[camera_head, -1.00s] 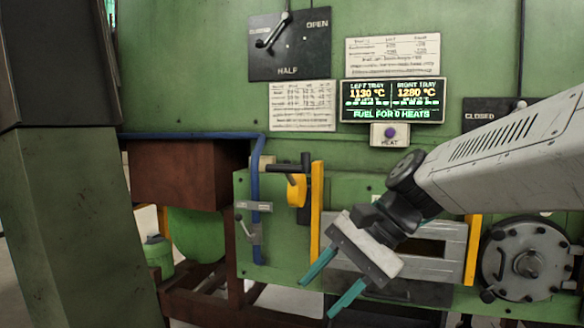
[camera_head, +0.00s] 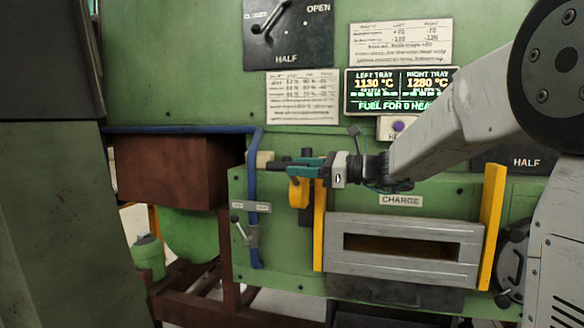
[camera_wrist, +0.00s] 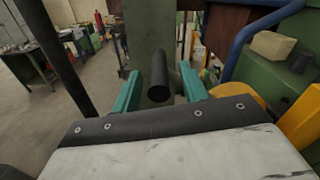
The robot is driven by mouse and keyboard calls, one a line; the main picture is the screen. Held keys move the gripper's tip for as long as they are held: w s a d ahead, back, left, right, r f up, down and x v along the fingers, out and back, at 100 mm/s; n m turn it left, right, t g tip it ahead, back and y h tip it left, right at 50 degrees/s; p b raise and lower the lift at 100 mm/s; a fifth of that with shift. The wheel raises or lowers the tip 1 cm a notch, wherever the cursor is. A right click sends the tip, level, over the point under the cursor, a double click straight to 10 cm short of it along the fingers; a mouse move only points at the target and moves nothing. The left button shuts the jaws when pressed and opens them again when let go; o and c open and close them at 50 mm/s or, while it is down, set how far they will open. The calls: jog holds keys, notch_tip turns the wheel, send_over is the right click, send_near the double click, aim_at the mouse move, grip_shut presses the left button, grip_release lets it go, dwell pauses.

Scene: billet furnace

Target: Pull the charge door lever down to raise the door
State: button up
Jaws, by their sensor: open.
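The charge door (camera_head: 345,268) is a grey panel with a dark slot, low between two yellow uprights, under a CHARGE label. The door lever is a black bar on a yellow mount (camera_head: 297,192), left of the door. My gripper (camera_head: 280,167) is at the lever's height, its teal fingers pointing left and covering most of the bar. In the wrist view, the black lever bar (camera_wrist: 158,75) shows end-on between the open teal fingers (camera_wrist: 160,92). A gap shows on both sides, so it is not gripped.
A blue pipe (camera_head: 254,190) runs down just left of the lever, with a small valve handle (camera_head: 240,228) on it. A brown box (camera_head: 165,170) stands further left. A display (camera_head: 400,92) and a dial panel (camera_head: 288,30) are above. A green column (camera_head: 50,220) fills the left edge.

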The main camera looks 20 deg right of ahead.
jog(key=shift+x, duration=1.1)
jog(key=shift+s, duration=0.1)
grip_shut()
jog(key=shift+f, duration=0.1)
